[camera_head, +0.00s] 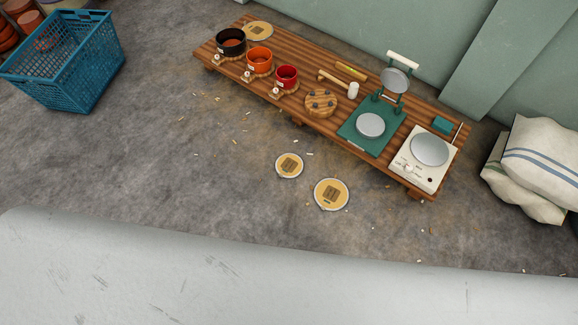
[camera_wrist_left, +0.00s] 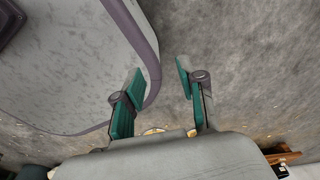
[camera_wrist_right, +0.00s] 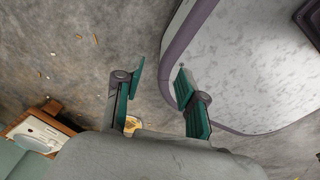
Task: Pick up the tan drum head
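Several round tan discs could be the tan drum head, and I cannot tell which is meant. A smaller disc (camera_head: 289,165) and a larger disc (camera_head: 332,194) lie flat on the floor in front of the bench, each with a brown square mark. Another tan disc (camera_head: 259,30) lies on the bench's far left end, behind the black pot. My left gripper (camera_wrist_left: 160,78) is open and empty. My right gripper (camera_wrist_right: 160,80) is open and empty. Neither gripper shows in the head view. A partly hidden tan disc (camera_wrist_right: 132,123) shows beyond my right gripper.
A low slatted wooden bench (camera_head: 308,68) bears black, orange and red pots, a green press (camera_head: 371,125) and a white hotplate (camera_head: 424,158). A blue basket (camera_head: 68,62) stands left, striped sacks (camera_head: 540,165) right. The floor between is open, with scattered chips.

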